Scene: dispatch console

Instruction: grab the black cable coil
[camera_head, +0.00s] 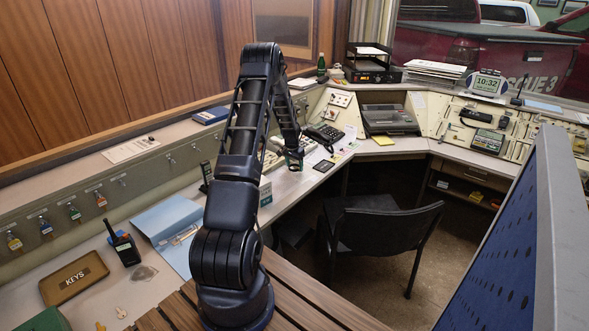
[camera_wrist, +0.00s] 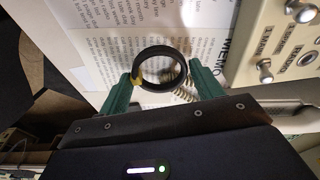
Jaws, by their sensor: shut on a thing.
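The black cable coil (camera_wrist: 180,70) shows in the wrist view as a dark ring with a yellow patch at its lower left. My gripper (camera_wrist: 163,86) has its two green fingers on either side of the coil and is shut on it. In the head view my gripper (camera_head: 295,166) is low over the console desk, left of the middle of the picture. The coil is too small to make out there. A printed memo sheet (camera_wrist: 112,48) lies behind the coil in the wrist view.
A black telephone (camera_head: 325,135) stands just right of my gripper. A panel with knobs (camera_wrist: 285,40) is at the upper right in the wrist view. A black chair (camera_head: 385,235) stands in front of the console. A blue partition (camera_head: 500,250) fills the right side.

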